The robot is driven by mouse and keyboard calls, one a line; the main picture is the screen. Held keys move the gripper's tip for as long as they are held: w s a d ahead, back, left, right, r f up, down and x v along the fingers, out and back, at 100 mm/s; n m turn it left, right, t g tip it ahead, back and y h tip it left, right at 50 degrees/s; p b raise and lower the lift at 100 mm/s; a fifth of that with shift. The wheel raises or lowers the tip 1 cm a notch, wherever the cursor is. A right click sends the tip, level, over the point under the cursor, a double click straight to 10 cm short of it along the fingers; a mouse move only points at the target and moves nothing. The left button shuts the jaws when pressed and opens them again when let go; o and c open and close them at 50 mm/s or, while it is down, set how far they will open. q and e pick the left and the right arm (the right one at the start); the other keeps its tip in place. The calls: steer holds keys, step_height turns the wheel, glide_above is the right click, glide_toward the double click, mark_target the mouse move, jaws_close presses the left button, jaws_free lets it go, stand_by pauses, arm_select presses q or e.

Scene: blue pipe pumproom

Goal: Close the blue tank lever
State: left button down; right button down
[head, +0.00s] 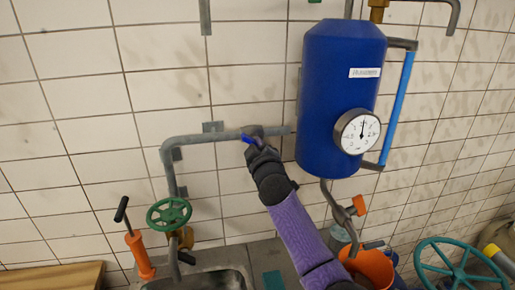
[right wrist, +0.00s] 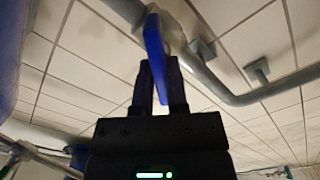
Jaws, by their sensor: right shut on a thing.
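The blue tank (head: 330,110) hangs on the tiled wall, with a white label and a round gauge (head: 357,132) on its front. The grey pipe (head: 215,139) runs to its left side, and the small blue lever (head: 247,138) sits on this pipe left of the tank. My right gripper (head: 256,146) is at the lever, and its hand partly hides the valve. In the right wrist view the blue lever (right wrist: 153,40) stands up between the fingertips of my right gripper (right wrist: 157,66), which are shut on it. My left gripper is not in view.
Below are a green handwheel (head: 169,214), an orange hand pump (head: 139,254) and a sink (head: 200,279). An orange bucket (head: 372,266), an orange-handled valve (head: 358,206) and a teal wheel (head: 460,268) are at the lower right. The wall left of the pipe is clear.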

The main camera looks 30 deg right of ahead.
steer(key=shift+f+m+p, duration=0.1)
steer(key=shift+m+p, duration=0.35)
steer(key=shift+m, duration=4.35)
steer(key=c, duration=0.6)
jaws_free()
steer(key=shift+c, duration=0.2)
steer(key=v, duration=1)
